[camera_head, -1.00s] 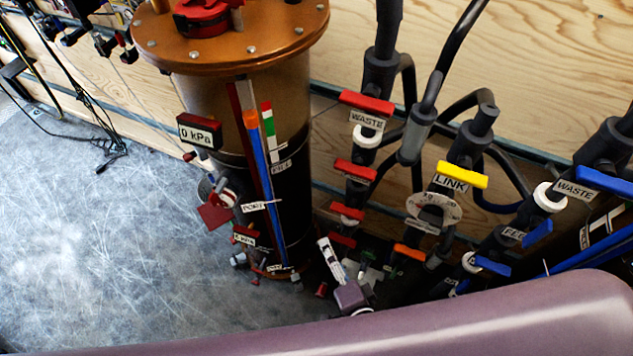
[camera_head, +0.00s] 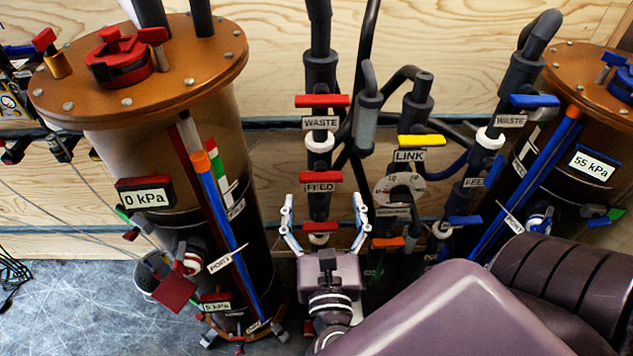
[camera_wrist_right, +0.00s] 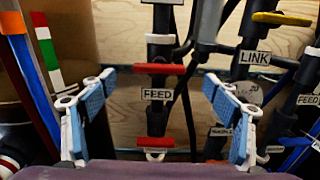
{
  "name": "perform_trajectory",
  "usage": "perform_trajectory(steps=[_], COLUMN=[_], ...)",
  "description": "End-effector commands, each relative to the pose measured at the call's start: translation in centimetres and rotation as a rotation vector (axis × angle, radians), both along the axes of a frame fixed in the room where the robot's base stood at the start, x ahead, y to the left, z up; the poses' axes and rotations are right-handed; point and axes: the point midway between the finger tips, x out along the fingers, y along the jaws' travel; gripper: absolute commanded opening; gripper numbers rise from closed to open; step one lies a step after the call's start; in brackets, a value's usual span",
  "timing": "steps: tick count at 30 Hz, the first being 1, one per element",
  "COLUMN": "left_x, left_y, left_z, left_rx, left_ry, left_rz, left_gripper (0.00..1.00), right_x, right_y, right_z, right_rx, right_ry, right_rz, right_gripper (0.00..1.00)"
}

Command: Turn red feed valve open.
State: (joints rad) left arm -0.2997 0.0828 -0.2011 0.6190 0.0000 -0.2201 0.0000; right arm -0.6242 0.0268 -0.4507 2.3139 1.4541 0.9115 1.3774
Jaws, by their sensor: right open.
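The red feed valve has a red bar handle (camera_head: 321,176) lying crosswise on a vertical black pipe, with a FEED label just below it. In the right wrist view its handle (camera_wrist_right: 168,69) is near the middle, level and crosswise to the pipe. My right gripper (camera_head: 324,203) is open and empty, in front of and below this handle in the head view. In the right wrist view its blue-padded fingers (camera_wrist_right: 160,80) stand wide apart, one on each side of the handle. No contact is visible. My left gripper is not in view.
A red WASTE handle (camera_head: 322,101) is above, and another red handle (camera_head: 320,227) below. The yellow LINK handle (camera_head: 421,140) is to the right. A copper-lidded tank with a 0 kPa display (camera_head: 146,193) stands left; blue-handled valves (camera_head: 534,101) are right. Pipes crowd the space between.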

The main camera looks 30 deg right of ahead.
Motion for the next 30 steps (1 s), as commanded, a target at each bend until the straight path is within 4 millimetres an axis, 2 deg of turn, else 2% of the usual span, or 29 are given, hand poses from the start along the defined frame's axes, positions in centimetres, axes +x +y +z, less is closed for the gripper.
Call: perform_trajectory(steps=[3, 9, 21, 30], left_x=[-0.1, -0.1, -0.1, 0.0], left_y=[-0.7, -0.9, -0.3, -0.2], left_z=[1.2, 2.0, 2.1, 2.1], left_rx=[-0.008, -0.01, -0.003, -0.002], left_ry=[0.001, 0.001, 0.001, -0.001], left_rz=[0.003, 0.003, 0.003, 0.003], left_gripper=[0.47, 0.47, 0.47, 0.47], right_x=[1.9, 4.1, 4.8, 4.8], right_y=[-1.1, -2.4, -2.9, -2.9], right_z=[0.5, 0.3, 0.0, 0.0], right_rx=[-0.005, -0.005, -0.004, -0.004], right_ry=[-0.003, 0.0, 0.001, 0.0], right_rz=[0.0, 0.002, 0.002, 0.002], right_gripper=[0.81, 0.81, 0.81, 0.48])
